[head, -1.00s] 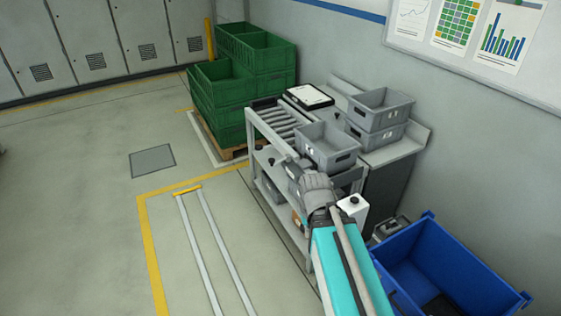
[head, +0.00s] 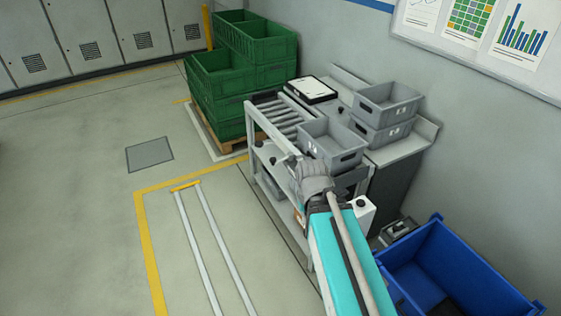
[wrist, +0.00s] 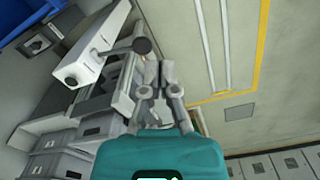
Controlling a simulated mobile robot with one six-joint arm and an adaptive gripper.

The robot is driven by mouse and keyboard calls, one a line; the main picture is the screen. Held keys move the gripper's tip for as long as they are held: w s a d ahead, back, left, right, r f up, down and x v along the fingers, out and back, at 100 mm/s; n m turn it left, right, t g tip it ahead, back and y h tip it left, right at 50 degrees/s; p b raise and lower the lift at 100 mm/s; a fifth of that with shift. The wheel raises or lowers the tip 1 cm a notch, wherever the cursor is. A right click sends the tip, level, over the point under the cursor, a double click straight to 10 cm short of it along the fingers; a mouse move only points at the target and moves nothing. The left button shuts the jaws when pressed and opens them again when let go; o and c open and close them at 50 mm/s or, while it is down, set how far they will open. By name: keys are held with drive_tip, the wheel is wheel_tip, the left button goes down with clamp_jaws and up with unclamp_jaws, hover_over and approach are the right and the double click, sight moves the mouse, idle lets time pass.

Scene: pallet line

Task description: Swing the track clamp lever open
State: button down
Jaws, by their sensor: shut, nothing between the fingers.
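In the head view my gripper (head: 293,161) is at the front of the roller bench, and my arm covers part of that area. The lever cannot be made out there.
The bench holds a roller track (head: 280,115) and grey bins (head: 330,147). A blue crate (head: 450,270) is at lower right, green crates (head: 230,85) stand behind. The floor left of the bench is clear.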

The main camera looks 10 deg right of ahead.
drive_tip(key=shift+w+a, duration=0.3)
drive_tip(key=shift+w, duration=0.05)
drive_tip(key=shift+a, duration=0.1)
drive_tip(key=shift+w+f, duration=0.1)
drive_tip(key=w+a+f+m+t+y+b, duration=0.25)
drive_tip(key=w+f+b, duration=0.25)
drive_tip(key=w+b, duration=0.3)
drive_tip(key=w+a+f+m+t+y+b, duration=0.1)
drive_tip(key=w+a+f+t+y+b, duration=0.25)
drive_tip(key=w+f+b, duration=0.4)
drive_tip(key=w+d+f+m+t+b, duration=0.1)
drive_tip(key=w+d+m+t+b, duration=0.3)
drive_tip(key=w+b, duration=0.4)
drive_tip(key=w+d+f+m+t+b, duration=0.2)
drive_tip(key=w+d+m+t+b, duration=0.2)
drive_tip(key=w+b, duration=0.4)
drive_tip(key=m+t, duration=0.1)
drive_tip(key=m, duration=0.1)
drive_tip(key=shift+d+m+t+h, duration=0.25)
drive_tip(key=shift+m+t+h, duration=0.05)
drive_tip(key=shift+m, duration=0.05)
drive_tip(key=shift+w, duration=0.1)
